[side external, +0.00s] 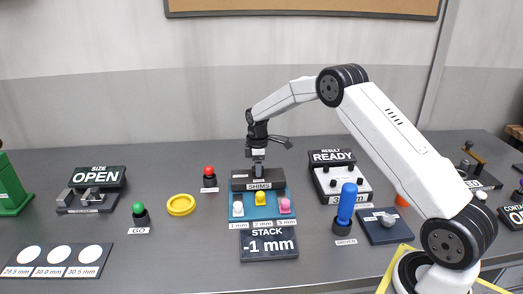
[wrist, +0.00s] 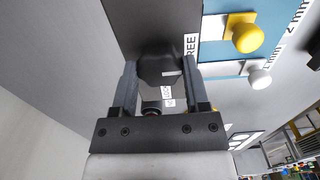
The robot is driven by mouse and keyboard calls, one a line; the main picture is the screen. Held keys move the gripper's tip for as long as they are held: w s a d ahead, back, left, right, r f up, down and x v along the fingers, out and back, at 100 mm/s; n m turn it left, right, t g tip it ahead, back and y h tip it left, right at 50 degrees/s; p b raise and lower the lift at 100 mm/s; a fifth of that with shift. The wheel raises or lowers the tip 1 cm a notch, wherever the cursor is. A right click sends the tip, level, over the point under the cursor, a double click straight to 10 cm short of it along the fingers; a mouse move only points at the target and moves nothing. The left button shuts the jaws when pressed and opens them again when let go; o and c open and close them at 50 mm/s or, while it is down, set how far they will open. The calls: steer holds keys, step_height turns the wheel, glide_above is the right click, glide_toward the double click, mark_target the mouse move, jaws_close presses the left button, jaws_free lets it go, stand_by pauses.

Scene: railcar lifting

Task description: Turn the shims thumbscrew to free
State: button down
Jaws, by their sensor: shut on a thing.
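My gripper (side external: 258,170) reaches down onto the dark block at the back of the SHIMS panel (side external: 279,197). In the wrist view my gripper (wrist: 159,66) has one finger on each side of the dark thumbscrew (wrist: 155,70) and is shut on it. A short white mark on the thumbscrew lies toward its right side in that view. A FREE label (wrist: 190,45) is to the right of the thumbscrew, and a LOCK label (wrist: 167,95) is below it. In the side view the thumbscrew is mostly hidden by the gripper.
White (side external: 238,208), yellow (side external: 262,198) and pink (side external: 285,205) shim knobs stand in front. The STACK display (side external: 269,246) reads -1 mm. The RESULT display (side external: 332,157) reads READY. A blue handle (side external: 347,203) stands at right, a red button (side external: 209,172) at left.

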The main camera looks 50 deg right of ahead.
stand_by(0.4)
steer(key=shift+c, duration=0.4)
jaws_free()
steer(key=shift+r, duration=0.15)
steer(key=shift+r, duration=3.75)
steer(key=shift+a, duration=0.1)
steer(key=shift+s+a+r, duration=0.15)
steer(key=shift+s+a, duration=0.25)
steer(key=shift+a, duration=0.1)
steer(key=s+a+f+m+t, duration=0.1)
steer(key=s+a+m, duration=0.3)
steer(key=s, duration=0.9)
steer(key=s+a+m+t, duration=0.1)
steer(key=s+a+m, duration=0.4)
steer(key=s+a, duration=0.6)
steer(key=shift+s+a+f+t, duration=0.2)
steer(key=shift+s+f+t, duration=0.15)
steer(key=shift+s, duration=0.75)
